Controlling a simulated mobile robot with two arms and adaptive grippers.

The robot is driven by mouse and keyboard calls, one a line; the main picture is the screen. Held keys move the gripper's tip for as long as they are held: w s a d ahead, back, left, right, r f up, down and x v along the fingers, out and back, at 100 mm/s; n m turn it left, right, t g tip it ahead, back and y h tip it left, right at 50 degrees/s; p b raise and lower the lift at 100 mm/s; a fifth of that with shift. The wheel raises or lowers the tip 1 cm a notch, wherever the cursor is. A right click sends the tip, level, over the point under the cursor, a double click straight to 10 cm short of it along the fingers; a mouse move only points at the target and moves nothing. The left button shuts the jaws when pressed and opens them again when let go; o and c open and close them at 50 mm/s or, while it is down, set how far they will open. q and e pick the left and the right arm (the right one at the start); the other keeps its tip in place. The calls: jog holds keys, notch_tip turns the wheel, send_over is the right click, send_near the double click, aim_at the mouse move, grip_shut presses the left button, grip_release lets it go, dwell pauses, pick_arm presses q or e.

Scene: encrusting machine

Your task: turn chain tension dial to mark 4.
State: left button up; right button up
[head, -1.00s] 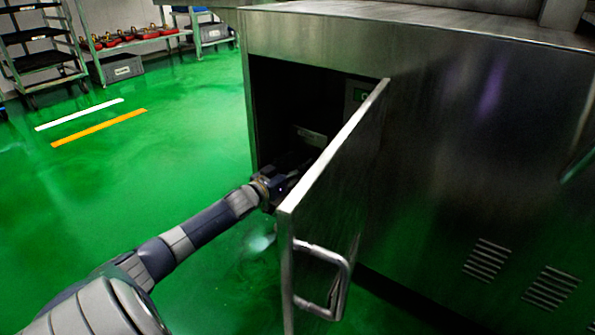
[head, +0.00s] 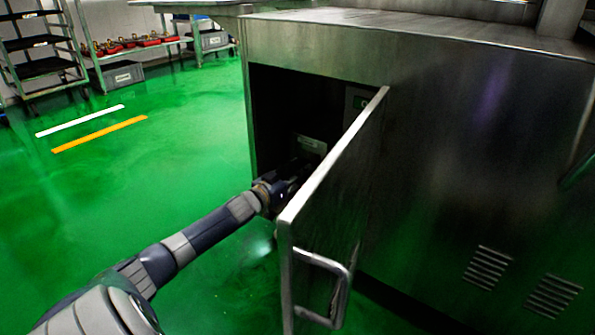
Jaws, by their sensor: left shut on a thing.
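The encrusting machine (head: 440,130) is a large steel cabinet on the right of the head view. Its door (head: 338,210), with a bar handle (head: 338,285), stands open. My left gripper (head: 296,172) reaches into the dark compartment (head: 285,100) behind the door edge. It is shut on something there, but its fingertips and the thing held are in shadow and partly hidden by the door. A pale plate (head: 312,144) shows just above the gripper. The chain tension dial and its marks cannot be made out. My right gripper is not in view.
The open door stands close along the right side of my left wrist. Vent slots (head: 488,268) mark the lower cabinet front. A tray rack (head: 40,50) and a shelf with red items (head: 130,43) stand far back left. The green floor (head: 150,190) at left is clear.

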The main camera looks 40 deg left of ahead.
pick_arm(q)
jog(key=m+p, duration=0.3)
jog(key=m, duration=0.8)
jog(key=m+y+p, duration=0.1)
jog(key=m+p, duration=0.3)
jog(key=m, duration=0.7)
jog(key=shift+r+g+p, duration=0.15)
jog(key=shift+g+p, duration=0.15)
jog(key=shift+g, duration=0.1)
jog(key=shift+m, duration=0.4)
